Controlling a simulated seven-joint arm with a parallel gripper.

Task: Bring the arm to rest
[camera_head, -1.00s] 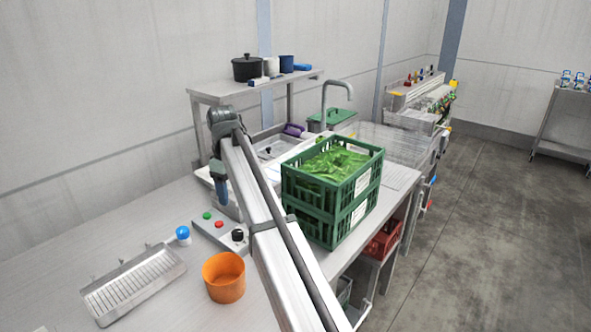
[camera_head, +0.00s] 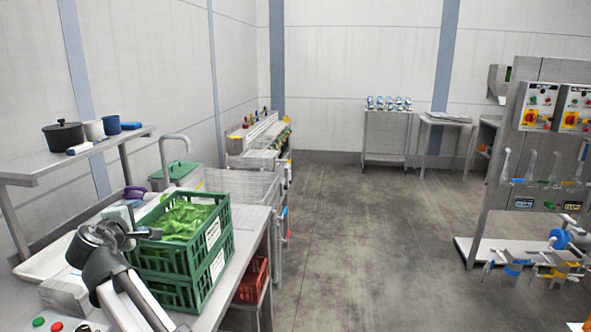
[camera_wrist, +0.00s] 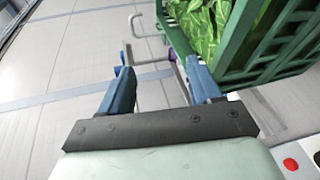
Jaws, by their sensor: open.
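My arm reaches in from the lower left of the head view, with its wrist beside the stacked green crates (camera_head: 182,265). In the wrist view, my gripper (camera_wrist: 160,80) has two blue fingers spread apart with nothing between them. A crate wall (camera_wrist: 265,50) and green leaves (camera_wrist: 200,25) show close by, to the right of the fingers. I cannot tell whether a finger touches the crate. The leaves (camera_head: 185,218) fill the upper crate in the head view.
A shelf (camera_head: 60,165) with a black pot (camera_head: 64,135) stands at the left. A red crate (camera_head: 252,280) sits below the counter. The floor (camera_head: 345,240) in the middle is clear. A panel (camera_head: 545,110) with switches and valves stands at the right.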

